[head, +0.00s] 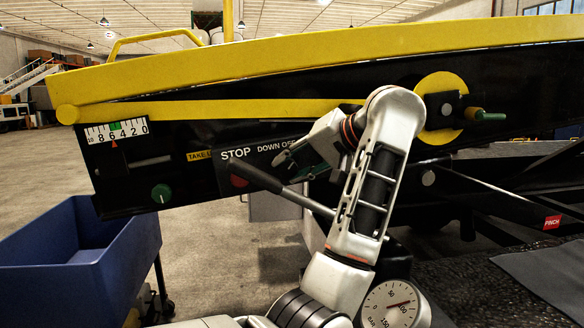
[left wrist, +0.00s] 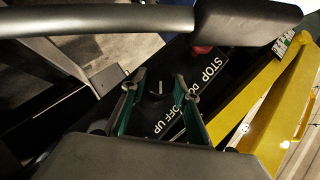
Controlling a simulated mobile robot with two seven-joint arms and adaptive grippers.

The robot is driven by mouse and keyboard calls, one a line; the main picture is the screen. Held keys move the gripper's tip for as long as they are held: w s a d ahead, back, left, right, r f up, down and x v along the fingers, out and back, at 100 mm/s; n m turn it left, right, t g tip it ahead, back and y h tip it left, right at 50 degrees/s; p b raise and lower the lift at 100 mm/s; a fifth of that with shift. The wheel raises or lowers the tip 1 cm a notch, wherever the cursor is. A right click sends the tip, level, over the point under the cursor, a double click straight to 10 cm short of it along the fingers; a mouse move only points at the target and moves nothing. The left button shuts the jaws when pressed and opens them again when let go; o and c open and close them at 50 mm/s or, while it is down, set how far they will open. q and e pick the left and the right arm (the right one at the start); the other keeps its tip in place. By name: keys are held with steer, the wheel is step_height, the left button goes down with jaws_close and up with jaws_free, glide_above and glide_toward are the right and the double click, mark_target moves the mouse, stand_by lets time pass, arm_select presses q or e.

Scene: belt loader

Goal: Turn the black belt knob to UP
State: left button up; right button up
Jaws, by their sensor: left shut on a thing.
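The black belt knob (left wrist: 158,88) shows in the left wrist view, with a pale line across its top. It sits beside the white DOWN OFF UP lettering (left wrist: 166,118) on the black panel. In the head view the lettering (head: 275,146) is partly covered by my gripper, and the knob is hidden. My left gripper (head: 314,167) is at the panel, just right of and below the lettering. Its two green-lined fingers (left wrist: 158,97) are on either side of the knob and shut on it. I cannot tell which word the line points to. My right gripper is not in view.
A lever with a black grip (head: 254,176) slants across the panel close to my left gripper, in front of the red STOP button (head: 238,181). A pressure gauge (head: 390,305) stands below my arm; a blue bin (head: 60,270) is at left.

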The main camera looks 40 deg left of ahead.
arm_select(q)
steer(key=shift+f, duration=0.1)
steer(key=o, duration=1.1)
steer(key=v, duration=0.7)
steer(key=shift+d, duration=0.15)
